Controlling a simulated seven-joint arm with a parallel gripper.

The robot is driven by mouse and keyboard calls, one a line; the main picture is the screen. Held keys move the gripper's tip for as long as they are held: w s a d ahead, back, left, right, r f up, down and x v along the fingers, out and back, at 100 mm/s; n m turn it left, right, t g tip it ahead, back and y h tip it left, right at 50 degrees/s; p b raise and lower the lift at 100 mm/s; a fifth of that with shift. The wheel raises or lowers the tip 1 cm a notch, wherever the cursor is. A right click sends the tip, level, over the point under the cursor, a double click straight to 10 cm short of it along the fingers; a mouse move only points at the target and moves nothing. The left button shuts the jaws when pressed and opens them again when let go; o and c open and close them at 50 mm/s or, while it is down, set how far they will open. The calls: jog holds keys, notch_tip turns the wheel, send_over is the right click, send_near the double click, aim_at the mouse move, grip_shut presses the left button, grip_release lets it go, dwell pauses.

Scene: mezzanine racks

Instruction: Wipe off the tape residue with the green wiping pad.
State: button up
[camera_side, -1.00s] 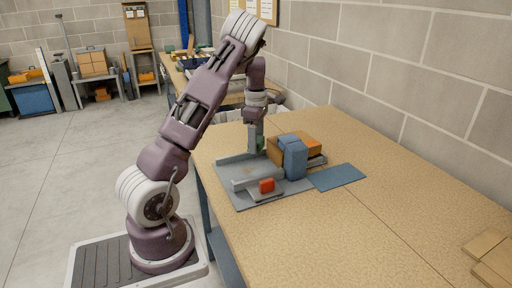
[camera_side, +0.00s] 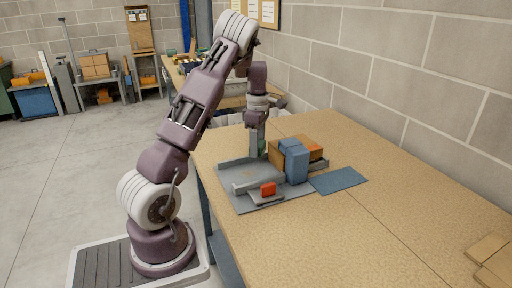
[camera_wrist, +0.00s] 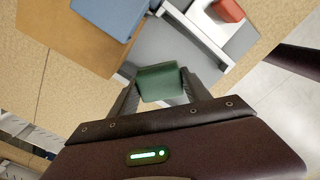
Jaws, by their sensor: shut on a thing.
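A green wiping pad (camera_wrist: 162,83) is held between the two fingers of my gripper (camera_wrist: 158,90) in the wrist view. In the side view, my gripper (camera_side: 257,150) points down over the back part of a grey tray (camera_side: 232,186), near its raised back edge. A little of the pad (camera_side: 263,147) shows beside the fingers. Whether the pad touches the tray surface I cannot tell. A faint brownish mark (camera_side: 247,174), which looks like the tape residue, is on the tray floor in front of the gripper. The pad's underside is hidden.
A red block (camera_side: 268,189) sits at the tray's front. A flat blue mat (camera_side: 338,180) lies to the right.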

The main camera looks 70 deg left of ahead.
aim_at(258, 171)
jog(key=shift+f, duration=3.5)
jog(key=shift+s+f, duration=0.25)
jog(key=shift+f, duration=0.05)
jog(key=shift+s, duration=0.4)
jog(key=shift+c, duration=0.5)
jog(key=shift+s, duration=3.4)
jog(key=shift+w, duration=4.15)
jog(key=shift+s+r, duration=0.15)
jog(key=shift+r, duration=3.95)
